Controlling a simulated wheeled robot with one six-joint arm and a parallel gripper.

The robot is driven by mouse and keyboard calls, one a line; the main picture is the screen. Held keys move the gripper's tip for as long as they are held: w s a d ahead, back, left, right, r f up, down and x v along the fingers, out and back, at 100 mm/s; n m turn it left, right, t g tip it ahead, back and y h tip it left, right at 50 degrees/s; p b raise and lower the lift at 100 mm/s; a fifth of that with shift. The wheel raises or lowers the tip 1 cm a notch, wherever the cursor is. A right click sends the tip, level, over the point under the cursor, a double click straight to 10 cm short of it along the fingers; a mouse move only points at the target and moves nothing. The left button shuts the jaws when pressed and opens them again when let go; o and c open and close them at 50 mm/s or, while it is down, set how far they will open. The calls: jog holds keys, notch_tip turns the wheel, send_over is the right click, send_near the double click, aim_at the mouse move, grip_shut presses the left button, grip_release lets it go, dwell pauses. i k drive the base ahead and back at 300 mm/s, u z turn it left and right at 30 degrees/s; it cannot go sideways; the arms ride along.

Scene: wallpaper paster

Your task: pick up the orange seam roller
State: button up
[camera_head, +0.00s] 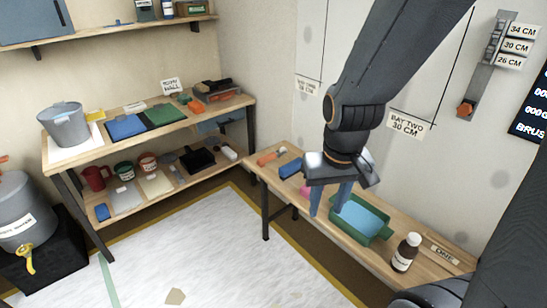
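An orange tool (270,157), which looks like the seam roller, lies at the far left end of the low wooden bench. It is small here, so its exact shape is hard to tell. My gripper (329,208) hangs above the bench to the right of the orange tool, apart from it. Its two blue fingers point down with a gap between them, and nothing shows in the gap. A blue block (290,168) lies between the orange tool and my gripper.
A green tray (385,231) with light blue contents and a dark bottle (405,252) stand on the bench (264,179) to the right. A shelf table (72,163) at left holds a bucket, cloths and smaller orange items (195,106). The white floor sheet (180,255) is mostly clear.

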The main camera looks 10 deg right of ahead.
aim_at(268, 157)
jog(key=z, duration=4.2)
jog(key=k, duration=1.35)
